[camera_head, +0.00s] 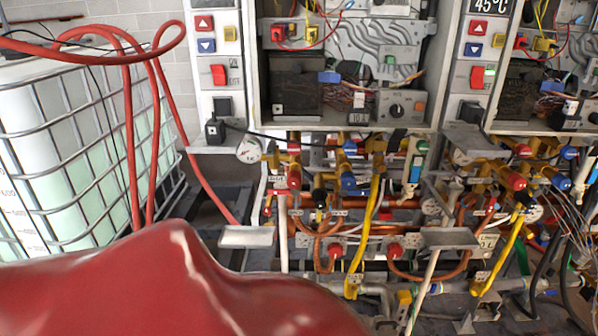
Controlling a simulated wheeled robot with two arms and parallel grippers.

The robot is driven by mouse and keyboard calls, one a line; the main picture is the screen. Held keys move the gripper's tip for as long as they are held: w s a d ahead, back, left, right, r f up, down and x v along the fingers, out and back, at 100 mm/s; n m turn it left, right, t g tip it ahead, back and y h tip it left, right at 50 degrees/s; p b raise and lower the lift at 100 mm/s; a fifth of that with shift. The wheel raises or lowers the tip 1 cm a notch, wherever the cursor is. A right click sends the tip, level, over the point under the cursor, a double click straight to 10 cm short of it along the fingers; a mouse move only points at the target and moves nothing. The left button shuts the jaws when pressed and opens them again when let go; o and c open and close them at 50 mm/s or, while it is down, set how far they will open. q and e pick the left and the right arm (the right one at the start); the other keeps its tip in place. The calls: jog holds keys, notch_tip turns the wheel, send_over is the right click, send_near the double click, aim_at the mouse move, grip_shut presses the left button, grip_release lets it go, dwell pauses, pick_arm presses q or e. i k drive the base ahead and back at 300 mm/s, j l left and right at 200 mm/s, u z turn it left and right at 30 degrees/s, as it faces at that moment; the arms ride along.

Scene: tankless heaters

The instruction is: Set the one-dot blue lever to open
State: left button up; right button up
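Blue valve parts show on the pipework under the open heater cabinets: an upper blue fitting (348,147) and a lower blue handle (348,182) under the middle heater. Two more blue parts, an upper one (568,152) and a lower one (561,182), sit at the right. Dot marks are too small to make out, so I cannot tell which is the one-dot blue lever or its setting. Neither of my grippers is in view.
A large glossy red shape (150,285) fills the lower left, very close, hiding what is behind it. A caged white tank (85,150) with red hoses stands left. Yellow levers (367,225), red handles (294,178) and a round gauge (249,150) crowd the pipes.

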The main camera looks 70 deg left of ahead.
aim_at(359, 193)
jog(key=u, duration=1.85)
